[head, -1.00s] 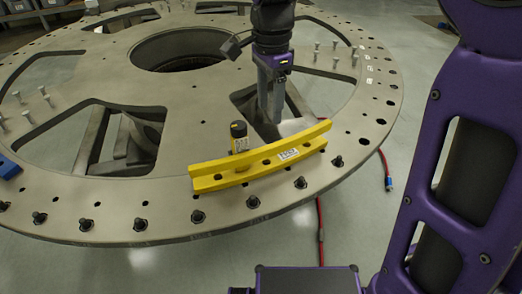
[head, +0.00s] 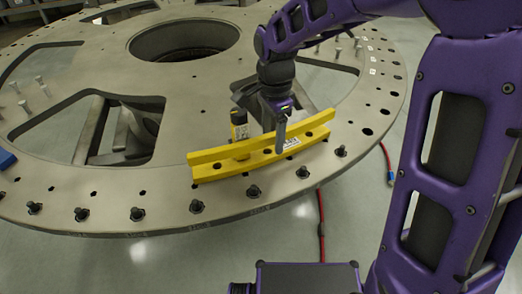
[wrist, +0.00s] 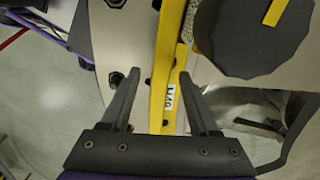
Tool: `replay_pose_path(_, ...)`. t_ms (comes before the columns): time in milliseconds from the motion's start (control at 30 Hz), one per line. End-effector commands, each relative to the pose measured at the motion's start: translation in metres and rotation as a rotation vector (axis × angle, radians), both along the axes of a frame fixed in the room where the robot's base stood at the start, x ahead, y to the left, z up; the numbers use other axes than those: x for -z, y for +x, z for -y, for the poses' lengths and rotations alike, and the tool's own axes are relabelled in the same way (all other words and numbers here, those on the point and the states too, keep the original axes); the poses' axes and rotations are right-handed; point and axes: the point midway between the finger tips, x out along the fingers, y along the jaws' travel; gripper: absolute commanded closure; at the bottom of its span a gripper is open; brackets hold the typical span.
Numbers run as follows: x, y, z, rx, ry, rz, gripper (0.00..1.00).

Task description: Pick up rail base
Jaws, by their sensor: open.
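The rail base is a yellow, slightly curved rail (head: 215,165) with dark holes and a white label. It lies along the near rim of the round grey turret plate (head: 90,215). In the wrist view the rail (wrist: 159,104) runs between the two fingers. My gripper (head: 280,150) is over the right half of the rail, by its label. In the wrist view my gripper (wrist: 158,85) is open, one finger on each side of the rail. I cannot tell whether the fingers touch it.
A yellow and black cylindrical tool (head: 239,128) stands just behind the rail; its dark round top (wrist: 250,38) is close to the right finger in the wrist view. Several black bolts (head: 197,206) line the plate's near rim.

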Motion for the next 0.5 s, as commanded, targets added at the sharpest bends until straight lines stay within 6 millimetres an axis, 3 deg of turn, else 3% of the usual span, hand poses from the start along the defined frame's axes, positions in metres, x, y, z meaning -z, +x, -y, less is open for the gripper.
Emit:
replay_pose_path(167, -0.0002, 0.0001, 0.0000, 0.000, 0.000, 0.000, 0.38)
replay_pose_path(500, -0.0005, 0.0003, 0.0001, 0.000, 0.000, 0.001, 0.98)
